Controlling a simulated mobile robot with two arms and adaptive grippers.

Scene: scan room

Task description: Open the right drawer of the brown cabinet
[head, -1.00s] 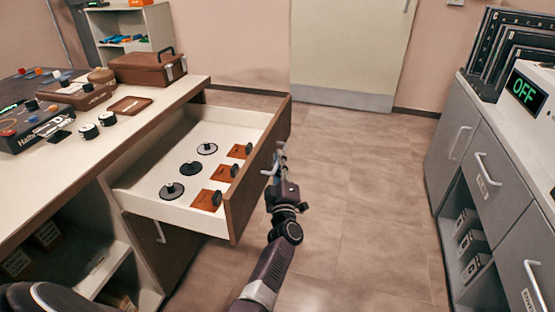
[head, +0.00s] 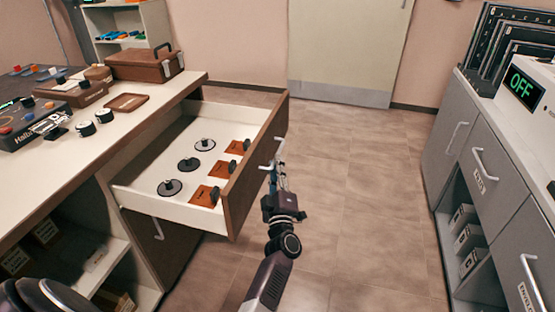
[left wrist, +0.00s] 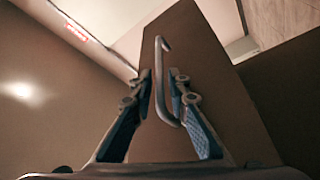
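The brown cabinet (head: 150,108) stands at the left in the head view, with a pale top. Its drawer (head: 238,190) is pulled far out and shows a white inside. The drawer's metal handle (head: 280,147) is on the brown front; it also shows in the left wrist view (left wrist: 160,58). My left gripper (head: 277,178) is in front of the drawer front, by the handle. In the left wrist view my left gripper (left wrist: 162,80) is open, with the handle showing between its spread fingers and gaps at both sides. My right gripper is not in view.
The drawer holds black knobbed discs (head: 189,164) and orange-brown pieces (head: 205,195). Below it is a closed brown door (head: 165,240). A grey cabinet (head: 455,140) stands at the right. The tiled floor (head: 345,190) between is clear.

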